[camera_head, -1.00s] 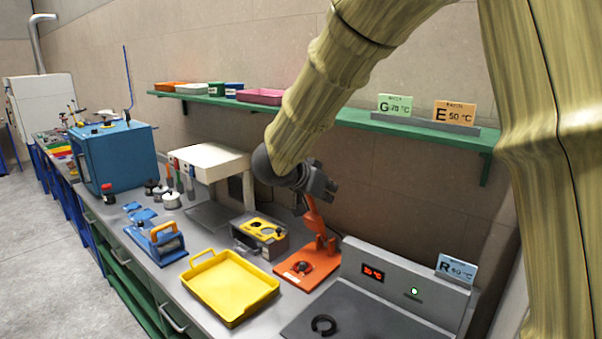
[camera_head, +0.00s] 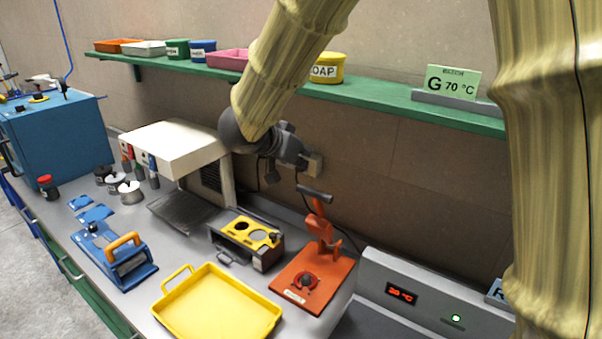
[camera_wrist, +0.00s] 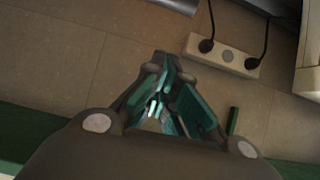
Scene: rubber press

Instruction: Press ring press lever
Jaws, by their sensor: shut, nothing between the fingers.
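The orange ring press (camera_head: 318,275) stands on the bench, with a flat base and a black round part with a red ring on it. Its lever (camera_head: 315,196) rises at the back, with a dark grey handle across the top. My gripper (camera_head: 288,156) is above and to the left of the lever in the head view, with a visible gap between them. My gripper also shows in the wrist view (camera_wrist: 160,100), its fingers closed together and empty. The press does not show in the wrist view, which looks at the wall and a socket strip (camera_wrist: 226,57).
A grey heater (camera_head: 430,300) with a red display stands right of the press. A yellow tray (camera_head: 220,310), a grey and yellow fixture (camera_head: 262,250) and a white-topped machine (camera_head: 180,143) stand to the left. A green shelf (camera_head: 370,95) runs along the wall above my gripper.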

